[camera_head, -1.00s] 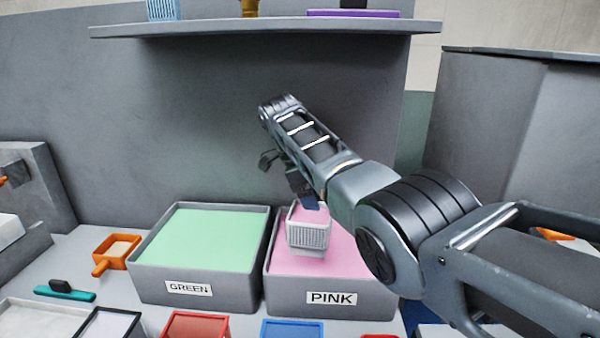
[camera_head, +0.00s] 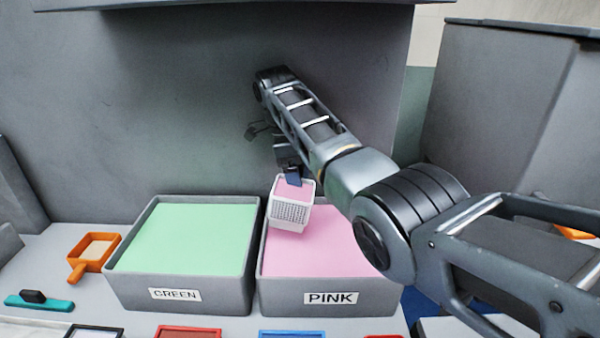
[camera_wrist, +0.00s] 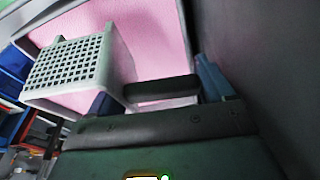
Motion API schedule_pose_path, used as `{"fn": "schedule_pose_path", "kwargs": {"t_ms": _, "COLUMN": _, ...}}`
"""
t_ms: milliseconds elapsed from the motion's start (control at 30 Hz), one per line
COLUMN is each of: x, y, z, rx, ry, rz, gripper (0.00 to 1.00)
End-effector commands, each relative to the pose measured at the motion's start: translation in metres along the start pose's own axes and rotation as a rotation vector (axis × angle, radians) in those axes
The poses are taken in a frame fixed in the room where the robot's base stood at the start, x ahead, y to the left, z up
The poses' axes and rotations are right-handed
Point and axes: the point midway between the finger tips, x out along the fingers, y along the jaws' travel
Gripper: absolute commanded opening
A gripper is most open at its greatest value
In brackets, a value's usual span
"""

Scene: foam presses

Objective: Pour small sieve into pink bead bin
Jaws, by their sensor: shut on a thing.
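The small sieve (camera_head: 291,213) is a white basket with a perforated wall. Pink material shows in its open top. It is above the left part of the pink bead bin (camera_head: 327,298), a grey box labelled PINK and filled with pink, and looks slightly tilted. My gripper (camera_head: 289,174) is shut on the sieve's handle, mostly hidden behind my arm in the head view. In the wrist view my gripper (camera_wrist: 157,92) has the dark handle between its blue-tipped fingers, and the perforated sieve (camera_wrist: 72,66) hangs to the left over pink.
The green bin (camera_head: 180,300) stands left of the pink bin. An orange scoop (camera_head: 93,250) and a teal brush-like tool (camera_head: 38,302) lie farther left. Red (camera_head: 188,332) and blue (camera_head: 292,334) trays line the front. A grey wall rises behind the bins.

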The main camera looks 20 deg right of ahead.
Motion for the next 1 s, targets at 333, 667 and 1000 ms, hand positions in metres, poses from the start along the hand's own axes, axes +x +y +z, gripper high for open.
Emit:
{"fn": "schedule_pose_path", "kwargs": {"t_ms": 333, "x": 0.003, "y": 0.000, "z": 0.001, "rx": 0.005, "ry": -0.446, "rz": 0.002, "gripper": 0.40}}
{"fn": "schedule_pose_path", "kwargs": {"t_ms": 667, "x": 0.006, "y": 0.000, "z": -0.003, "rx": 0.006, "ry": -0.905, "rz": 0.001, "gripper": 0.40}}
{"fn": "schedule_pose_path", "kwargs": {"t_ms": 1000, "x": 0.018, "y": 0.001, "z": -0.011, "rx": 0.007, "ry": -1.377, "rz": 0.004, "gripper": 0.40}}
